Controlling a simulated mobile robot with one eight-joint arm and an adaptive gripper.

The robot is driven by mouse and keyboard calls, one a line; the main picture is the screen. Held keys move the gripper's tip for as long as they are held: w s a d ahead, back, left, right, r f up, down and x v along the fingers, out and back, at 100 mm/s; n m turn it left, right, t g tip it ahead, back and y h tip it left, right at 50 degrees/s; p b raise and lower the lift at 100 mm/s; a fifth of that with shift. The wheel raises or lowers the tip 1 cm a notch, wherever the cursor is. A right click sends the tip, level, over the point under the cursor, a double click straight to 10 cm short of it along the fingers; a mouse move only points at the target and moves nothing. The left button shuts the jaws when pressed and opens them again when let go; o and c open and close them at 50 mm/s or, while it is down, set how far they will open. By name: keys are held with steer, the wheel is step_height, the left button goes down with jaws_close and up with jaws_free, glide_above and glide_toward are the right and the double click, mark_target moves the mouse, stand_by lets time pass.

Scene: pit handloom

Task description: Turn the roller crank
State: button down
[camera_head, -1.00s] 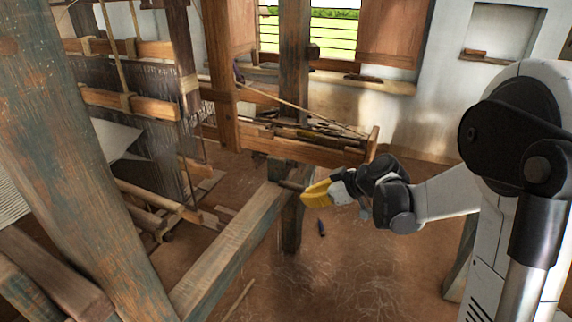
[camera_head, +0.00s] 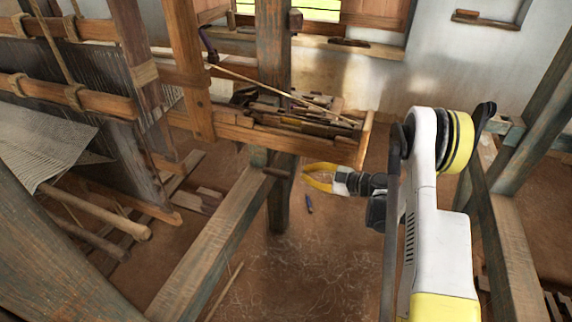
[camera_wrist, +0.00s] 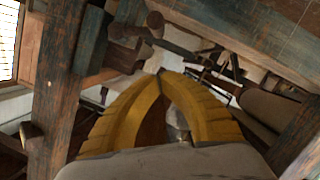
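The short wooden stub (camera_head: 277,172) beside the loom's post looks like the roller crank's handle; the rest of the crank is hard to make out. In the wrist view a round-ended wooden peg with a dark bar (camera_wrist: 155,20), seemingly part of the crank, shows above and beyond my fingertips. My gripper (camera_head: 304,174) is just right of the stub, pointing left at it, with a small gap between them. In the wrist view the yellow fingers of my gripper (camera_wrist: 161,72) bow apart in the middle and meet at the tips, with nothing visibly held.
A wooden tray of sticks and tools (camera_head: 300,120) stands behind my gripper. A long beam (camera_head: 215,240) runs in front to the left. The floor (camera_head: 290,270) in front is mostly open.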

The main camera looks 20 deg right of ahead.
steer(key=b, duration=0.3)
glide_above(284, 173)
steer(key=s+a, duration=0.2)
steer(key=s, duration=0.2)
step_height(284, 173, down, 2)
steer(key=w+f+b, duration=0.1)
steer(key=w+d+f+b, duration=0.1)
steer(key=shift+d+f, duration=0.2)
steer(key=shift+f, duration=0.15)
steer(key=shift+w+d+f, duration=0.1)
steer(key=shift+w+f, duration=0.15)
steer(key=shift+f, duration=0.35)
steer(key=shift+f, duration=0.4)
